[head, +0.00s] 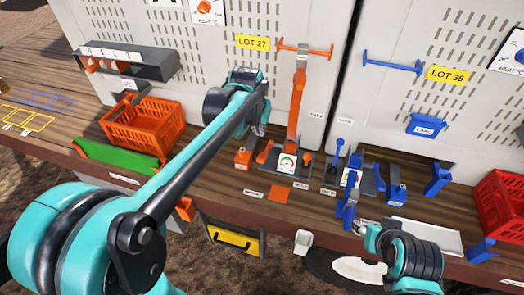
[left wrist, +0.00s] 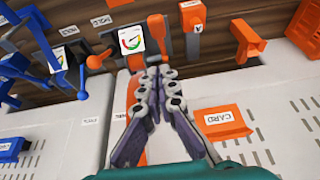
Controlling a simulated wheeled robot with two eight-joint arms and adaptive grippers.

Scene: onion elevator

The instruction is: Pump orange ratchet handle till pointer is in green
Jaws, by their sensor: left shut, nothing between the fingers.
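The orange ratchet unit stands at the bench's back, with a tall orange post (head: 297,105) and a white dial (head: 287,162) with coloured arcs. The dial also shows in the left wrist view (left wrist: 131,39); its pointer is too small to read. An orange lever (head: 264,153) stands left of the dial; it shows in the left wrist view (left wrist: 157,32) just beyond my fingertips. A smaller orange part (head: 307,160) sits on the dial's right. My left gripper (head: 261,129) is shut and empty, above and close to the lever; contact is unclear. My right gripper (head: 359,228) is near the bench's front edge, its fingers unclear.
A similar blue unit (head: 349,178) stands to the right. An orange crate (head: 143,124) and green block (head: 120,156) are at left, a red crate (head: 498,204) at far right. An orange card box (left wrist: 221,123) is on the panel beside my left gripper.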

